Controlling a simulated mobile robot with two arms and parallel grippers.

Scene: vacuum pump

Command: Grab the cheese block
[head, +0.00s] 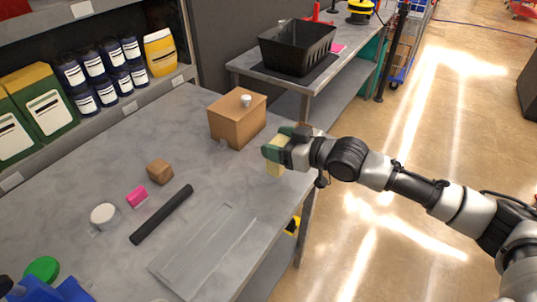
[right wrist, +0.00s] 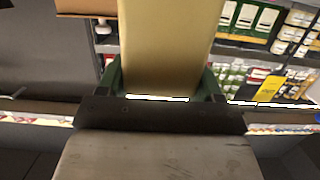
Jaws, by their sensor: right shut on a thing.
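The cheese block is a pale yellow block (head: 274,168) at the right edge of the grey table in the head view. It also fills the upper middle of the right wrist view (right wrist: 168,45), between the green fingers. My right gripper (head: 273,154) is shut on it, and the fingers hide part of the block. I cannot tell whether the block touches the table. My left gripper is not in view.
A cardboard box (head: 237,120) with a small white item on top stands close behind the gripper. A small brown box (head: 160,172), pink block (head: 136,197), white round item (head: 103,214) and black bar (head: 162,214) lie on the grey table (head: 60,200).

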